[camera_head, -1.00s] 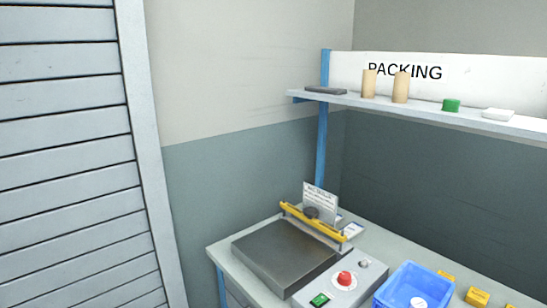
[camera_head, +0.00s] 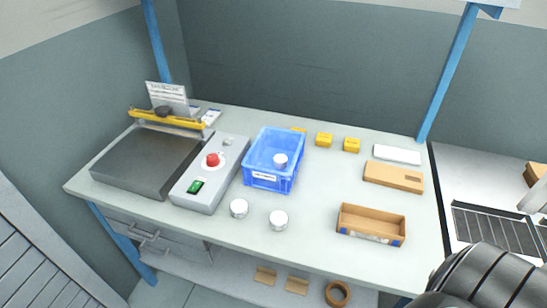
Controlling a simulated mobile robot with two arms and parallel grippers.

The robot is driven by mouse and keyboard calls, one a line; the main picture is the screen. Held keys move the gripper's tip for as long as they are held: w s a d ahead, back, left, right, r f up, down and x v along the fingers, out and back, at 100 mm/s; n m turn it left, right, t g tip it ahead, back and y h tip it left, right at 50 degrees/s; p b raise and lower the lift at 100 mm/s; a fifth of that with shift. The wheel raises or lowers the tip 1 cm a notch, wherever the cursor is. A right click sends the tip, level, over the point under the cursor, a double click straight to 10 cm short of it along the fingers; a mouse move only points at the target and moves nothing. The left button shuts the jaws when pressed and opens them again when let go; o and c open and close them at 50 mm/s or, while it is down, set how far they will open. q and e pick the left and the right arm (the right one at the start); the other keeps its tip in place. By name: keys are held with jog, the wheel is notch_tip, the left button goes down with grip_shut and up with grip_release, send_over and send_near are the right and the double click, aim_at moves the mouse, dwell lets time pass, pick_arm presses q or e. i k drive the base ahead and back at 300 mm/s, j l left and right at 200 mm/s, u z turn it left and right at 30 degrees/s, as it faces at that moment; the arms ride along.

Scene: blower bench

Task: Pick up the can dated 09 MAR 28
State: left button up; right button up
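A third can (camera_head: 281,160) is inside the blue crate (camera_head: 273,181). No date can be read on any of them at this size. Neither gripper is in view. A dark ribbed part of my own body fills the lower right corner.
The bench (camera_head: 325,188) also holds a sealing machine (camera_head: 147,160), a control box with a red button (camera_head: 212,160), yellow boxes (camera_head: 324,140), an open cardboard tray (camera_head: 371,225) and a flat brown box (camera_head: 394,177). Tape (camera_head: 338,294) lies on the lower shelf.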

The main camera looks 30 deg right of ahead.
aim_at(278, 220)
jog(key=z, duration=1)
